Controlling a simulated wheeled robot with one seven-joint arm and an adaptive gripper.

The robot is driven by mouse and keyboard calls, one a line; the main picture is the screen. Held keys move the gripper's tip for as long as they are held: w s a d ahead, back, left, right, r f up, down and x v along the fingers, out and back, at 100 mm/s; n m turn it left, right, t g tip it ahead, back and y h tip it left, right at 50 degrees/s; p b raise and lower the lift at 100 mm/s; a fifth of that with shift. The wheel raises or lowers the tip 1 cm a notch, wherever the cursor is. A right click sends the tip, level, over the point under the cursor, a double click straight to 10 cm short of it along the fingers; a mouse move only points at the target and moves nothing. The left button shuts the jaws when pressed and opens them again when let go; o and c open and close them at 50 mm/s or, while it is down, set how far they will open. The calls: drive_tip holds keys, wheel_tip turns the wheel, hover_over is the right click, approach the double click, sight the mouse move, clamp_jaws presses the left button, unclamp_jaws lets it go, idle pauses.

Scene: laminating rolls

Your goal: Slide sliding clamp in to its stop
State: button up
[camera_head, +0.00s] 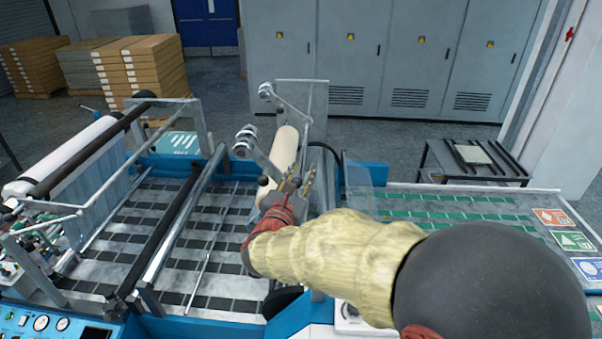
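My gripper (301,184) reaches over the near end of a cream roll (284,148) on the laminating machine, right of centre. Its thin gold fingers point up and away, beside a metal side plate. I cannot tell whether the fingers are apart or closed on something. The sliding clamp cannot be made out for certain; my gripper and arm hide the area around the roll's near end. Silver collars (245,140) sit on a metal arm just left of the roll.
A white roll (68,155) lies on the machine's left. Metal bars cross the belt bed (215,270). A green-striped table (450,208) extends right. Behind stand a black rack (475,160), grey cabinets (365,60) and stacked boards (140,65).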

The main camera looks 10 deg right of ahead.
drive_tip(key=shift+c, duration=0.6)
clamp_jaws()
drive_tip(key=shift+w, duration=0.1)
